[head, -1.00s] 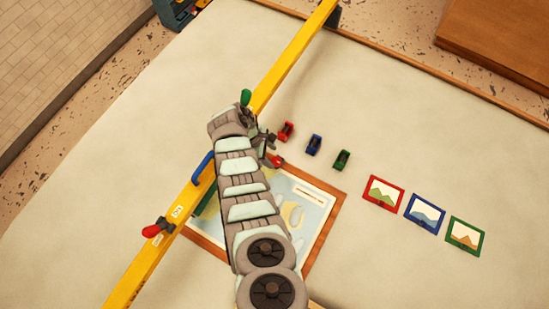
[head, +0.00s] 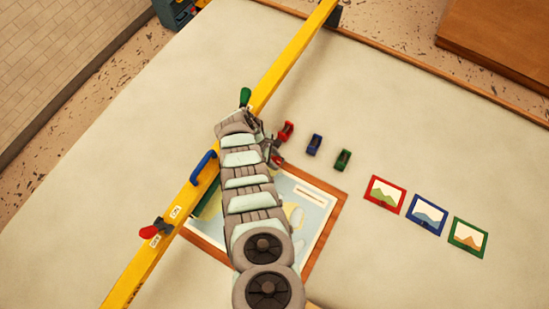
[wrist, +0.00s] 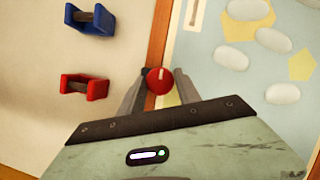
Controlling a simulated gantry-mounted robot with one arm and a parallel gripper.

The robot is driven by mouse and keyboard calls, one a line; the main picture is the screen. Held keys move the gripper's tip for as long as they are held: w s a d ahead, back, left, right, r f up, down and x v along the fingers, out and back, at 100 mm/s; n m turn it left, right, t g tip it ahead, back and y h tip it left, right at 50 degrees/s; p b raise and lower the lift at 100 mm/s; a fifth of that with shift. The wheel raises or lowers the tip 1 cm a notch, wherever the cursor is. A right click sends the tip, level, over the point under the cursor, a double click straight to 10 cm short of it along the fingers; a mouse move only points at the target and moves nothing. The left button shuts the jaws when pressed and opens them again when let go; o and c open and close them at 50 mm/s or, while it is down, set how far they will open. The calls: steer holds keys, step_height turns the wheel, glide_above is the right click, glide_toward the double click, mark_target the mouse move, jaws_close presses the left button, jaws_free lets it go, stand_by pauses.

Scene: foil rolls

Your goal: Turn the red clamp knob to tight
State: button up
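A round red knob (wrist: 160,81) with a pale line on its top sits between my gripper's (wrist: 161,76) two fingers in the wrist view, by the picture's wooden border. The fingertips are very close to its sides; I cannot tell whether they touch it. In the head view my gripper (head: 270,152) is over the upper edge of the framed picture, and my arm hides much of it. A red-handled lever (head: 150,232) is on the lower part of the yellow bar (head: 128,285), away from my gripper.
Red (head: 286,131), blue (head: 314,144) and green (head: 343,159) small holders stand right of my gripper. Three small framed pictures lie farther right. The bar also carries a blue handle (head: 203,168) and a green handle (head: 245,97). The framed picture (head: 325,215) lies under my arm.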

jaws_close()
